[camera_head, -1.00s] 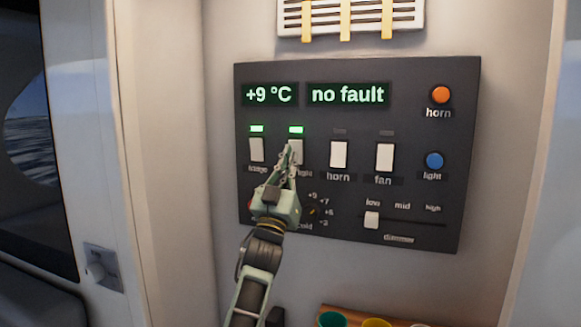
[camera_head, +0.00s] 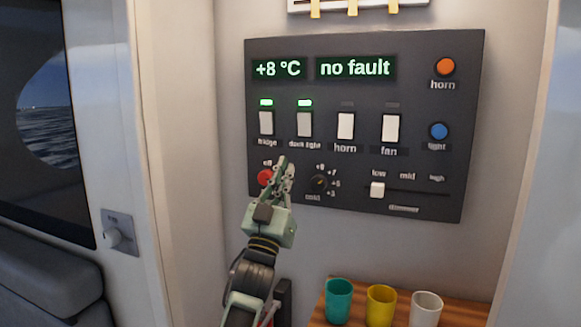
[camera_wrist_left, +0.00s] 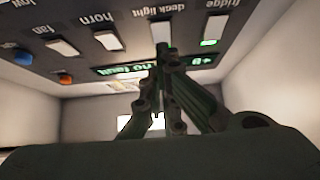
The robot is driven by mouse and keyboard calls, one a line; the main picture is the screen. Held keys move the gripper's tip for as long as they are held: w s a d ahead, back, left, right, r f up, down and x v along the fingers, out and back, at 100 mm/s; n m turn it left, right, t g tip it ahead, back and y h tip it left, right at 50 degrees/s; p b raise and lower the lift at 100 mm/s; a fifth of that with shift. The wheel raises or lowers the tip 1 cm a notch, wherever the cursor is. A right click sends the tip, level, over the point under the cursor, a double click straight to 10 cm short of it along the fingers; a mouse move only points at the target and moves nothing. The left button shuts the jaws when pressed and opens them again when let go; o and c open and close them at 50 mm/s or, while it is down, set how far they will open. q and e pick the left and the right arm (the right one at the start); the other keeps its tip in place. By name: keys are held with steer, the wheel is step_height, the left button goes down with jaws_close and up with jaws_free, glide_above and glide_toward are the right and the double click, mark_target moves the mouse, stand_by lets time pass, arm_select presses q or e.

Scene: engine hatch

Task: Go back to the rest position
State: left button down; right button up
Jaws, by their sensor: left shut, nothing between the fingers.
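My left gripper (camera_head: 285,172) is shut and empty. In the head view it stands in front of the lower left of the dark control panel (camera_head: 420,110), between the red button (camera_head: 265,177) and the cold knob (camera_head: 319,183). In the left wrist view the shut fingers (camera_wrist_left: 162,62) point up toward the panel, close to the deck light switch (camera_wrist_left: 159,31) in the picture. I cannot tell the gap to the panel. The fridge switch (camera_head: 266,123) and deck light switch (camera_head: 304,124) have green lamps lit above them. My right gripper is not in view.
A wooden shelf (camera_head: 313,322) below the panel holds a teal cup (camera_head: 338,302), a yellow cup (camera_head: 380,305) and a white cup (camera_head: 425,309). A wall knob (camera_head: 115,236) is at the left. The displays read +8 °C and no fault.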

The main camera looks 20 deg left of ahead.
arm_select(q)
steer(key=shift+s+f, duration=0.1)
steer(key=shift+f, duration=0.2)
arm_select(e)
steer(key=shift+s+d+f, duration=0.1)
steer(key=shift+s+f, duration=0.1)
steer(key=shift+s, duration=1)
arm_select(q)
steer(key=shift+f, duration=0.1)
